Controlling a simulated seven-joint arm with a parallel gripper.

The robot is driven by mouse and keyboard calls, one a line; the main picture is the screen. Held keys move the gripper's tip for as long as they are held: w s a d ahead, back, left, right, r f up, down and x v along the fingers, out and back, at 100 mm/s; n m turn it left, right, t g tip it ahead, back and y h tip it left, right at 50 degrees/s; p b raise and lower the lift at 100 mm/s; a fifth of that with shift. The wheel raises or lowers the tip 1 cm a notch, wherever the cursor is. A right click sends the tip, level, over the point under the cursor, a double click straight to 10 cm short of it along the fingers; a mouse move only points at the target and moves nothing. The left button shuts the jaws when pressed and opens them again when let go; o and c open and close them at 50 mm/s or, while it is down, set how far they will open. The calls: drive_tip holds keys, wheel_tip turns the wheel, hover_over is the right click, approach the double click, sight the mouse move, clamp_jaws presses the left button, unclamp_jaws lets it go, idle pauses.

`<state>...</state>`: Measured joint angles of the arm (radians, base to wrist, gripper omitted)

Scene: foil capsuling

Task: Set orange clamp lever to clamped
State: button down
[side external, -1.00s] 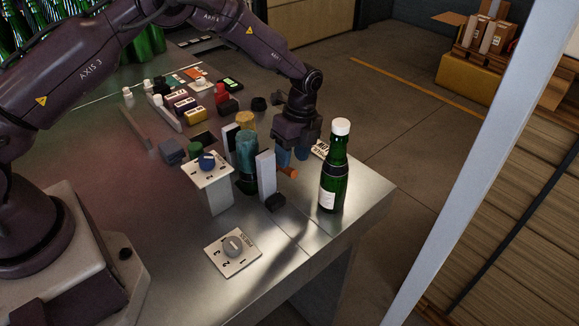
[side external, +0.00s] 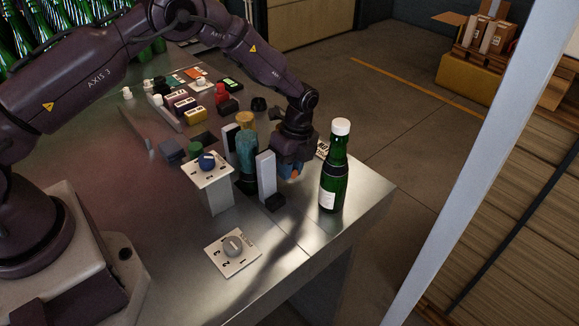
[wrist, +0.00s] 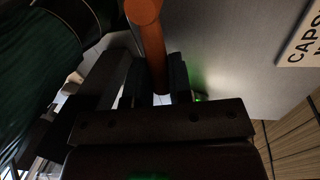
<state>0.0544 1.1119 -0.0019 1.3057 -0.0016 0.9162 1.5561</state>
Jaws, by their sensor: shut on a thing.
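The orange clamp lever (wrist: 150,45) runs down the middle of the wrist view, its end between my fingers. In the side view only a small orange patch of it (side external: 296,175) shows below the fingers. My gripper (wrist: 155,88) is shut on the lever; in the side view my gripper (side external: 290,168) is low beside the clamp. The clamp has pale upright jaws (side external: 265,176) on either side of a green bottle (side external: 246,172). The lever's pivot is hidden in the side view.
A second green bottle (side external: 334,170) with a white cap stands just right of my gripper. The table's front right is mostly clear.

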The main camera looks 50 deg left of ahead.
drive_tip(key=shift+w, duration=0.1)
drive_tip(key=n, duration=0.1)
drive_tip(key=w+n, duration=0.2)
drive_tip(key=n, duration=0.1)
drive_tip(key=shift+a+h, duration=0.25)
drive_tip(key=shift+h, duration=0.15)
drive_tip(key=n, duration=0.1)
drive_tip(key=w+n, duration=0.1)
drive_tip(key=shift+a+n, duration=0.3)
drive_tip(key=shift+n, duration=0.1)
drive_tip(key=n, duration=0.1)
drive_tip(key=w+a+n+h, duration=0.1)
drive_tip(key=n, duration=0.1)
drive_tip(key=shift+w+a+n+t, duration=0.1)
drive_tip(key=shift+a+n+t, duration=0.05)
drive_tip(key=shift+n+t, duration=0.2)
drive_tip(key=shift+w+a+n+t, duration=0.2)
drive_tip(key=shift+a+n, duration=0.15)
drive_tip(key=shift+n, duration=0.4)
drive_tip(key=shift+w+a+n+t, duration=0.15)
drive_tip(key=shift+a+n, duration=0.15)
drive_tip(key=shift+n, duration=0.4)
drive_tip(key=c, duration=1)
unclamp_jaws()
drive_tip(key=shift+c, duration=0.2)
